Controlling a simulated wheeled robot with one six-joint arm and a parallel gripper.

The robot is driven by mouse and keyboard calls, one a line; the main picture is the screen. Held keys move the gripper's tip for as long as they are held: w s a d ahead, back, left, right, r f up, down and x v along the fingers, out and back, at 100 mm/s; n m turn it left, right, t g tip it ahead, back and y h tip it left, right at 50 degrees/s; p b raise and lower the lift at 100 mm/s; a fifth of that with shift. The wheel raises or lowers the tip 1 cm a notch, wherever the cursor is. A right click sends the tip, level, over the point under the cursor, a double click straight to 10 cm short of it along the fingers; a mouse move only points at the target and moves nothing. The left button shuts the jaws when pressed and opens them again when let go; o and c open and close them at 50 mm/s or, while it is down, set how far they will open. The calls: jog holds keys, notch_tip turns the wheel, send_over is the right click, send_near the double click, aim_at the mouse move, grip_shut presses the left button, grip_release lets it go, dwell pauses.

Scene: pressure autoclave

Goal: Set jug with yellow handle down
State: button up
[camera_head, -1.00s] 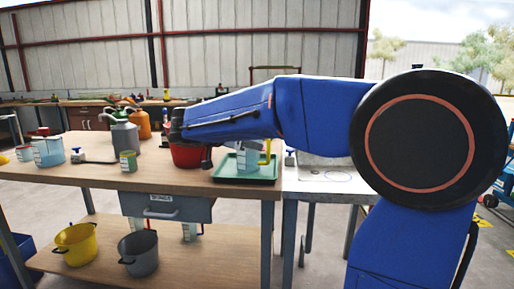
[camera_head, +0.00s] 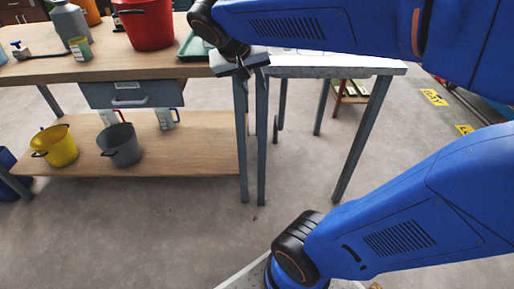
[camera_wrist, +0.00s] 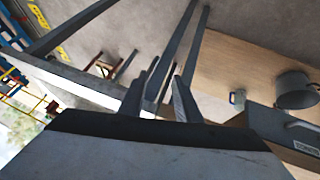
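The jug with the yellow handle does not show in either current view. The green tray (camera_head: 190,52) on the wooden table is mostly hidden behind my arm, so I cannot tell what stands on it now. My gripper (camera_head: 243,70) is in front of the table corner, by the gap between the two tables. In the wrist view my gripper (camera_wrist: 160,98) has its two fingers apart with nothing between them; only floor and table legs show past them.
The wooden table (camera_head: 200,68) holds a red pot (camera_head: 146,24) and a grey can (camera_head: 70,20). Its lower shelf (camera_head: 190,150) holds a yellow pot (camera_head: 56,147), a grey pot (camera_head: 121,146) and a jug with a blue handle (camera_head: 165,119). A grey table (camera_head: 340,66) adjoins on the right.

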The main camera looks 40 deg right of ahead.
jog(key=s+a+f+n+t+y, duration=0.1)
jog(key=s+a+f+n+y, duration=0.4)
jog(key=s+f, duration=0.5)
jog(key=s+a+n, duration=0.1)
jog(key=s+a, duration=0.1)
jog(key=s, duration=0.1)
jog(key=shift+a+f+y, duration=0.3)
jog(key=shift+a, duration=0.1)
